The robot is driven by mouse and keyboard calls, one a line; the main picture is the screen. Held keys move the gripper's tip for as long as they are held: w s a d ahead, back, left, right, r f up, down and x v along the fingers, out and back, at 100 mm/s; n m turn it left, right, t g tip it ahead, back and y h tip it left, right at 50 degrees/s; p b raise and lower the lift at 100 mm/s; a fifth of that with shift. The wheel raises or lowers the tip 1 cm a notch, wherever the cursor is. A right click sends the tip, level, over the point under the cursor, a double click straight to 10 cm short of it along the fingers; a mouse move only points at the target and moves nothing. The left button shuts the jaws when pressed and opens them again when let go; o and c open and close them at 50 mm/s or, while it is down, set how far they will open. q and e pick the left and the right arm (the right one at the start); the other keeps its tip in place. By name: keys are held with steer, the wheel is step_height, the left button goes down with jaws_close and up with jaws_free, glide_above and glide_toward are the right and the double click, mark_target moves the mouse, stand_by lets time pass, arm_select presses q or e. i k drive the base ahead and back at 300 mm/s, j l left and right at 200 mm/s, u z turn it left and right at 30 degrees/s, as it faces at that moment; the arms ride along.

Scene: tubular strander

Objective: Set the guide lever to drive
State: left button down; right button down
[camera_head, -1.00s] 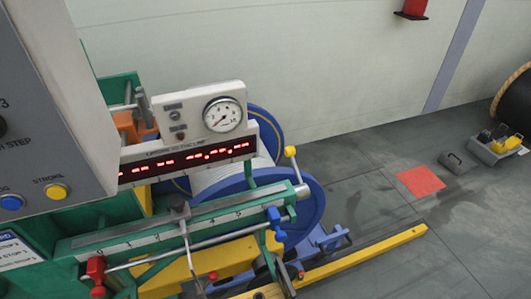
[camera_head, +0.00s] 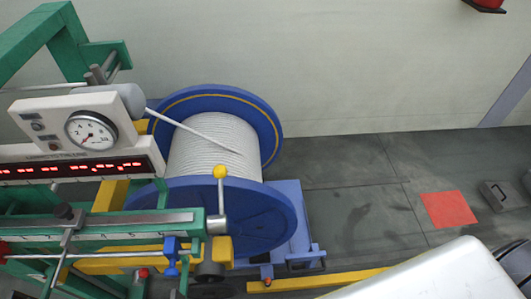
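A lever with a yellow ball knob (camera_head: 219,172) stands near upright at the right end of the green traverse rail, in front of the blue reel; it looks like the guide lever. Its pale rod runs down from the knob to a grey block at the rail end. I see no legible mark for its drive position. A blue clamp or handle (camera_head: 171,250) sits on the thin rod below and to its left. Neither of my grippers is in view. A large pale rounded shape at the bottom right looks like part of my arm.
The blue reel (camera_head: 250,215) with white rope stands behind the rail. A gauge panel (camera_head: 92,130) with a red display is at left. A yellow floor bar (camera_head: 320,280) lies at the bottom.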

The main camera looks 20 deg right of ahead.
mark_target(218, 223)
steer(key=l+u, duration=0.1)
steer(key=l, duration=2.1)
steer(key=i, duration=0.05)
